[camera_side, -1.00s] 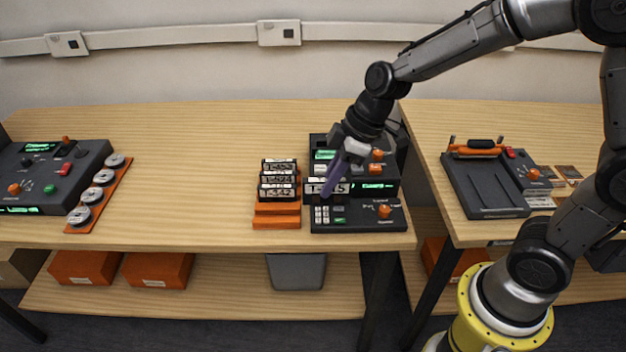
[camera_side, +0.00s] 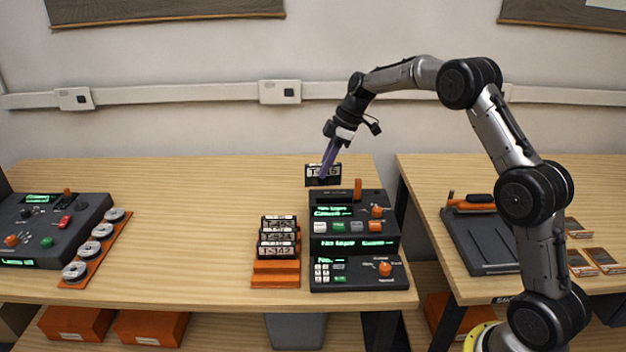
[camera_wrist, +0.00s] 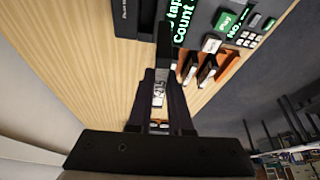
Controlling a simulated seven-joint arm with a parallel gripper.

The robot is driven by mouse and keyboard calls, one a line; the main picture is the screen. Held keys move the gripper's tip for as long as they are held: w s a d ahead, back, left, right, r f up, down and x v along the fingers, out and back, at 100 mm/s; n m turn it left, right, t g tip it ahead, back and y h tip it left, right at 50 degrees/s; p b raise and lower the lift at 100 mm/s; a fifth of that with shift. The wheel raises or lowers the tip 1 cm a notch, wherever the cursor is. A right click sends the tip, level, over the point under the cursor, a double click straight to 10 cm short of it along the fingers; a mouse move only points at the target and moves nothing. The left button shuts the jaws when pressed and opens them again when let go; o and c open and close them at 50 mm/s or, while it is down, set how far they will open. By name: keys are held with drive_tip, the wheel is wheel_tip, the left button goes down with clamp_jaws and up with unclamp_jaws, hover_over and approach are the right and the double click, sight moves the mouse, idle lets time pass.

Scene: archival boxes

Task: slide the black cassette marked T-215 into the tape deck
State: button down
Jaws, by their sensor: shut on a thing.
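The black cassette (camera_side: 313,183) is in my gripper (camera_side: 326,168), raised above the back of the dark tape deck (camera_side: 349,226). Its white label faces the side camera and is partly hidden by a purple finger. In the wrist view the cassette (camera_wrist: 159,88) shows a label ending in what looks like 215. My gripper is shut on it. The cassette appears apart from the deck, but its exact depth over the deck cannot be told. The deck has green displays, and an orange piece (camera_side: 358,188) stands up at its top.
An orange rack (camera_side: 275,274) holding several black cassettes stands left of the deck. A console (camera_side: 45,232) with reels is at far left. A dark tray device (camera_side: 480,240) is on the right table. The table between console and rack is clear.

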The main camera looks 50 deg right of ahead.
sight(337, 181)
drive_tip(key=shift+m, duration=0.5)
drive_tip(key=d+f, duration=0.2)
drive_tip(key=d, duration=0.1)
drive_tip(key=d+f, duration=0.1)
drive_tip(key=shift+s+d+f, duration=0.2)
drive_tip(key=shift+d+f, duration=0.05)
drive_tip(key=shift+d, duration=0.05)
drive_tip(key=shift+f, duration=1.3)
drive_tip(key=shift+f, duration=0.15)
drive_tip(key=shift+f, duration=0.65)
drive_tip(key=shift+f, duration=0.1)
drive_tip(key=shift+f, duration=0.55)
drive_tip(key=shift+f, duration=0.25)
